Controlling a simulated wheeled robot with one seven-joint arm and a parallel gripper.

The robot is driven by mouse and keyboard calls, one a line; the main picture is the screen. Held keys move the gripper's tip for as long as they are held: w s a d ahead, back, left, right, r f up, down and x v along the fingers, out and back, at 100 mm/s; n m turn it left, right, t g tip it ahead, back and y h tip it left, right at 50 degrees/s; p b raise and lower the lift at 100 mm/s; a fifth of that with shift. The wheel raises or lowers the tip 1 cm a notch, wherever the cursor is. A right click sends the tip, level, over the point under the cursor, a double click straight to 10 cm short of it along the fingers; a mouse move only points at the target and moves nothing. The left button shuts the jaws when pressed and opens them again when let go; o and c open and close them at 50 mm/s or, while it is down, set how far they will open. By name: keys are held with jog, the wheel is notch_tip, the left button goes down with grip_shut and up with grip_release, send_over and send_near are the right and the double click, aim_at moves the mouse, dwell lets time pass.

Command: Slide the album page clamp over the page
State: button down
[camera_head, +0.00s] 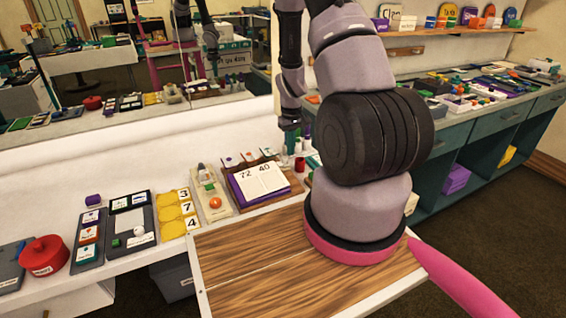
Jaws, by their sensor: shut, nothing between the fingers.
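An open album with white pages (262,180) numbered 72 and 40 and a purple edge lies on a brown wooden base on the white counter, in the middle of the head view. My gripper (290,146) points down just beyond the album's far right corner. Its fingers are small and dark teal, shut and empty. It looks apart from the page.
A red cylinder (300,164) stands right of the album. A tan board with an orange knob (215,203), yellow number tiles (178,213), grey trays and a red round box (43,256) line the counter to the left. The mirror behind reflects the booth. The wooden tabletop (255,265) is clear.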

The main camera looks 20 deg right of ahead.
jog(key=shift+f, duration=0.1)
jog(key=shift+f, duration=1.6)
jog(key=shift+a, duration=0.7)
jog(key=shift+r, duration=0.1)
jog(key=shift+d+r, duration=0.2)
jog(key=shift+r, duration=2.7)
